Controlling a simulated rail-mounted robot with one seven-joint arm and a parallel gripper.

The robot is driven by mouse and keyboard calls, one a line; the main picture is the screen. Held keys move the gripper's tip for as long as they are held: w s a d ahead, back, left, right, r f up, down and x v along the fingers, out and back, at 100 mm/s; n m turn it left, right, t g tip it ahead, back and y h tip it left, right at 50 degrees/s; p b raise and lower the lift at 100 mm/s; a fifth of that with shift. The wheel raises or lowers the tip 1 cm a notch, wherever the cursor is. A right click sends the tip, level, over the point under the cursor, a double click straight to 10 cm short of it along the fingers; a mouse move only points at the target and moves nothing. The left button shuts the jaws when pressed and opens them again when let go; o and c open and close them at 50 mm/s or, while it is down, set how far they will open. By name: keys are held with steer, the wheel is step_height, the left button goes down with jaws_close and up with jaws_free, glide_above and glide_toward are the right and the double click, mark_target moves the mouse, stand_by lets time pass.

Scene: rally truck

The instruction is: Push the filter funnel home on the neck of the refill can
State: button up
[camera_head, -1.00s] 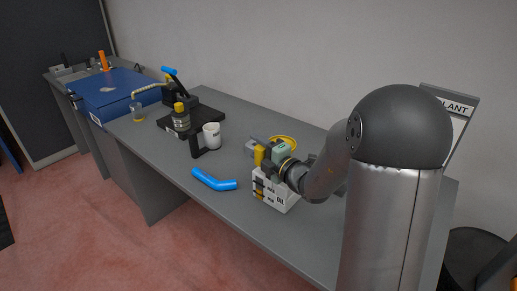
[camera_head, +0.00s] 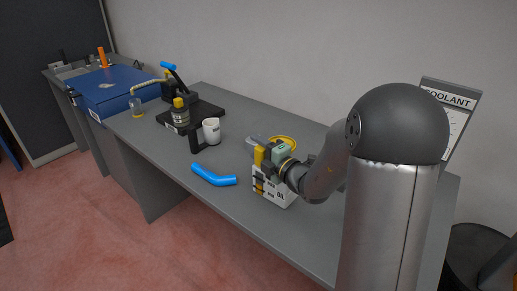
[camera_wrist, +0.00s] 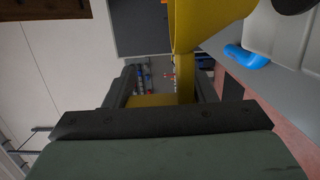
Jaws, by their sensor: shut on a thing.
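My gripper (camera_head: 268,168) is shut on the yellow filter funnel (camera_head: 259,156), at the left end of the white refill can (camera_head: 275,191) on the bench. In the wrist view a yellow tab runs between the jaws (camera_wrist: 165,98) to the yellow funnel body (camera_wrist: 205,22). The pale can (camera_wrist: 288,38) shows at the upper right there, close beside the funnel. A dark round part sits at the top right corner. The gripper and the frame edge hide the can's neck and the funnel's lower end, so I cannot tell how they meet.
A bent blue hose (camera_head: 213,176) lies left of the can. A white mug (camera_head: 211,131), a yellow-capped bottle (camera_head: 181,112) and a black tray (camera_head: 208,112) stand farther left. A yellow ring (camera_head: 284,141) shows behind the gripper. The front bench between hose and mug is clear.

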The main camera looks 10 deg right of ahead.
steer(key=shift+f+b, duration=1.15)
steer(key=shift+f, duration=0.55)
steer(key=o, duration=1.3)
steer(key=shift+c, duration=0.2)
steer(key=shift+s, duration=0.1)
steer(key=b+v, duration=0.2)
steer(key=v, duration=1.5)
steer(key=shift+d, duration=0.15)
